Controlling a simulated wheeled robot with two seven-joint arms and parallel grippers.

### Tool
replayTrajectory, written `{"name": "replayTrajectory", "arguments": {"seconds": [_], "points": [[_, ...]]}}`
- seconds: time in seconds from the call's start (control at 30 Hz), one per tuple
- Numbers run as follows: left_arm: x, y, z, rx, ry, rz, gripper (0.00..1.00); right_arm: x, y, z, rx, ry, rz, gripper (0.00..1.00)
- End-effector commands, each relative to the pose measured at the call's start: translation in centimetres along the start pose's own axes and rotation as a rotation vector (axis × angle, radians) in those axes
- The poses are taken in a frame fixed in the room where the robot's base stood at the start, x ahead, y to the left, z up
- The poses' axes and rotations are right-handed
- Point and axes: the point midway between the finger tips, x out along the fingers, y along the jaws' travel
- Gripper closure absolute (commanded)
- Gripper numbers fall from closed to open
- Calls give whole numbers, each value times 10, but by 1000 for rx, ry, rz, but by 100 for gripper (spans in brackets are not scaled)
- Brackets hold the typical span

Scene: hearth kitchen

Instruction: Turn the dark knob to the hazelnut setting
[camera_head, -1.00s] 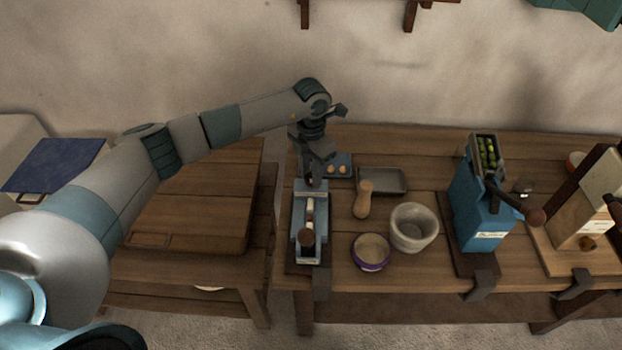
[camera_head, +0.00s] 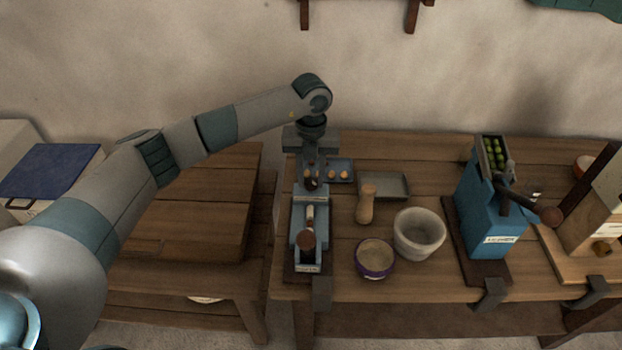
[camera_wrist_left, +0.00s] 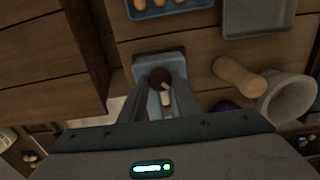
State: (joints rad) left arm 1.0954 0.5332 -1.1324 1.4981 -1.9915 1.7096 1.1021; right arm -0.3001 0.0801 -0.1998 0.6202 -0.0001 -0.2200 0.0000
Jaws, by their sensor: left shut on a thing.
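The dark knob (camera_wrist_left: 158,77) is round, with a pale mark beside it. It sits at the far end of a narrow blue device (camera_head: 297,222), which also shows in the left wrist view (camera_wrist_left: 146,66). My left gripper (camera_head: 312,184) points down over that far end. In the left wrist view its fingers (camera_wrist_left: 160,84) are closed on the dark knob from both sides. A brown-tipped lever (camera_head: 307,239) lies along the device, apart from the fingers. The setting labels cannot be read, and the fingers partly hide the knob.
A blue tray of round nuts (camera_head: 340,172) and a grey tray (camera_head: 396,183) lie close behind. A wooden pestle (camera_head: 366,205), stone mortar (camera_head: 433,232) and purple-rimmed bowl (camera_head: 374,271) stand right. A blue press (camera_head: 488,219) with a lever is further right.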

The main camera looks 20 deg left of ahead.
Motion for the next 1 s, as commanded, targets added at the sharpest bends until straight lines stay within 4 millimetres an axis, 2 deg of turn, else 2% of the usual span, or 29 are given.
{"name": "replayTrajectory", "arguments": {"seconds": [0.53,0.57,0.63,1.0], "points": [[-3,0,2,-41,-5,-2,93,2,-1,0,0,0,-1,69],[-3,0,2,-41,-5,-2,68,2,-1,0,0,0,-1,69],[-3,0,2,-41,-5,-2,52,2,-1,0,0,0,-1,69],[-2,0,1,-38,-2,-1,52,2,-1,0,0,0,-1,69]]}}
